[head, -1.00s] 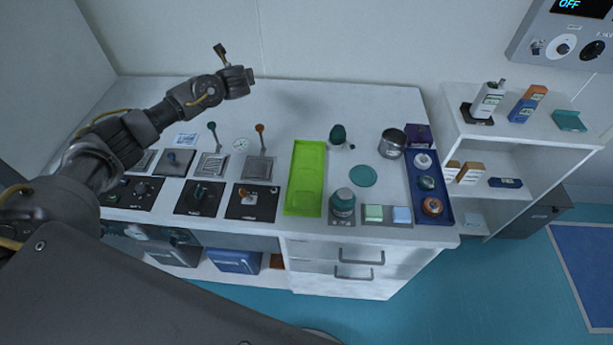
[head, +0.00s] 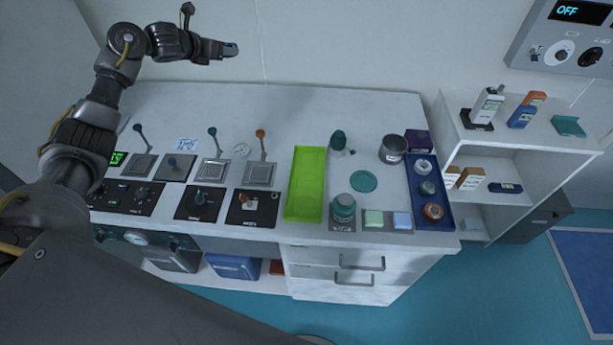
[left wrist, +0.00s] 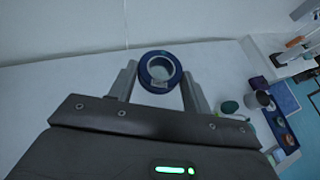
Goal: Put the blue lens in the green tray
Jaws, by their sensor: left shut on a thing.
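My left gripper (head: 230,49) is raised near the back wall, above and left of the green tray (head: 305,184) in the head view. In the left wrist view its two fingers are shut on the blue lens (left wrist: 160,56), a dark blue ring with a pale glass centre. In the head view only a small bluish bit shows at the fingertips. The green tray lies flat on the white table and looks empty. My right gripper is not in view.
Left of the tray stand several panels with levers and knobs (head: 200,202). The table's back middle is clear.

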